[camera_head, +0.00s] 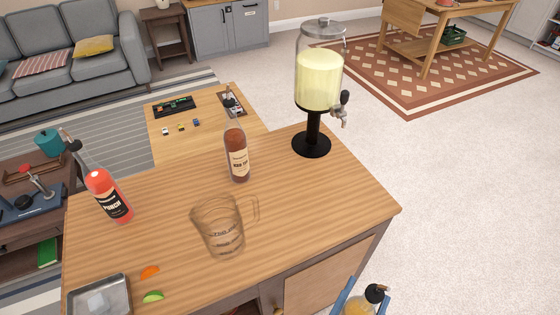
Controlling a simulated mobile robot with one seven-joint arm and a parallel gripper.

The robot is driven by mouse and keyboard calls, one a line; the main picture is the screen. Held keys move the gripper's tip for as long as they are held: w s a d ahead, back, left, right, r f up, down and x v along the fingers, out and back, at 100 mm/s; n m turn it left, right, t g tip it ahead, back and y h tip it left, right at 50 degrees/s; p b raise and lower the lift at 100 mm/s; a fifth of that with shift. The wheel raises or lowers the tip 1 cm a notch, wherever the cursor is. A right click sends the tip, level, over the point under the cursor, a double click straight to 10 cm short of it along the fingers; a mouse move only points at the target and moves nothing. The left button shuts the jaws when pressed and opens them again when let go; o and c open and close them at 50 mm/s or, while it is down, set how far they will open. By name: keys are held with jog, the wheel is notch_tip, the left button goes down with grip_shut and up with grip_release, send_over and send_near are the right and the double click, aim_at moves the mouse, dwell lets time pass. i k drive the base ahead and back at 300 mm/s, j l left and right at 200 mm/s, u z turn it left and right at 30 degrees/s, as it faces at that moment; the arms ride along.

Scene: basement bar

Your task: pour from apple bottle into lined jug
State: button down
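The lined jug (220,232), a clear glass jug with dark markings and a handle on its right, stands upright and looks empty on the wooden counter. A bottle of yellow liquid with a black pourer (358,306), which fits the apple bottle, shows at the bottom edge, in front of the counter. My gripper (369,284) has its blue fingers on either side of this bottle and appears shut on it. The bottle's label and lower part are out of frame. It is apart from the jug, to its lower right.
On the counter (340,213) stand a red punch bottle (107,196), a brown bottle (237,155) behind the jug and a drink dispenser (318,85) at the back right. A metal tray (98,307), an orange wedge (150,271) and a lime wedge (153,297) lie front left. The counter's right part is clear.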

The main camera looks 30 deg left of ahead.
aim_at(216, 215)
jog(key=i+l, duration=0.15)
jog(key=l, duration=0.2)
jog(key=i+l+u, duration=0.15)
jog(key=l, duration=0.25)
jog(key=i+l, duration=0.15)
jog(key=l, duration=0.2)
jog(key=u, duration=2.15)
